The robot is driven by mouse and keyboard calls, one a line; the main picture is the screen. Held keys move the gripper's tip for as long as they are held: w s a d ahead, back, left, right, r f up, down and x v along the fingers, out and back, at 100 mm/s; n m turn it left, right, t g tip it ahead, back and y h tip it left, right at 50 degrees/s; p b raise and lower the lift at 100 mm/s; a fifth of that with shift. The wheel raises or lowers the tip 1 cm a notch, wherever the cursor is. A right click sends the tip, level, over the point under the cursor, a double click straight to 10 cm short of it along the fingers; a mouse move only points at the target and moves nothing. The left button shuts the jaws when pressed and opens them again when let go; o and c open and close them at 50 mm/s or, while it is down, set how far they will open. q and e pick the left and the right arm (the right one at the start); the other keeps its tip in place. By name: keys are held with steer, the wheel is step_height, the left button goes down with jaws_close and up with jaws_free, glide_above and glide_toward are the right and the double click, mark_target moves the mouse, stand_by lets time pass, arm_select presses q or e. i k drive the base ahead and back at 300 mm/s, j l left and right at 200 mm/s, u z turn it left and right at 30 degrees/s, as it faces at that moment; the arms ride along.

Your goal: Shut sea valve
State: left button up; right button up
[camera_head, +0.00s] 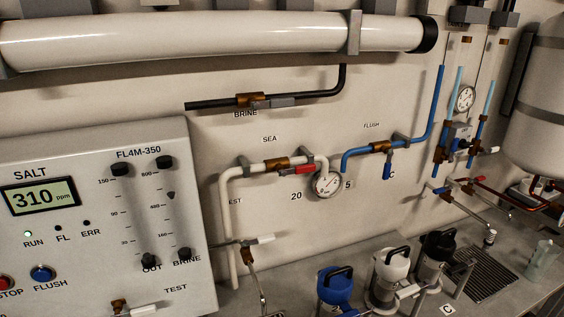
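The sea valve has a brass body (277,164) on a white pipe, below the "SEA" label on the wall. Its red handle (304,169) points right and lies roughly along the pipe. A round gauge (327,184) is just right of and below the handle. Neither of my grippers is in view, and nothing touches the valve.
The flush valve's blue handle (387,171) hangs down to the right. The brine valve (250,99) is above, its grey handle along the pipe. A control panel (75,170) stands at left. Pumps, including a blue one (337,290), stand on the counter below.

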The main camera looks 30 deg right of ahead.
mark_target(310, 167)
steer(key=z, duration=1.2)
steer(key=k+j+z, duration=0.1)
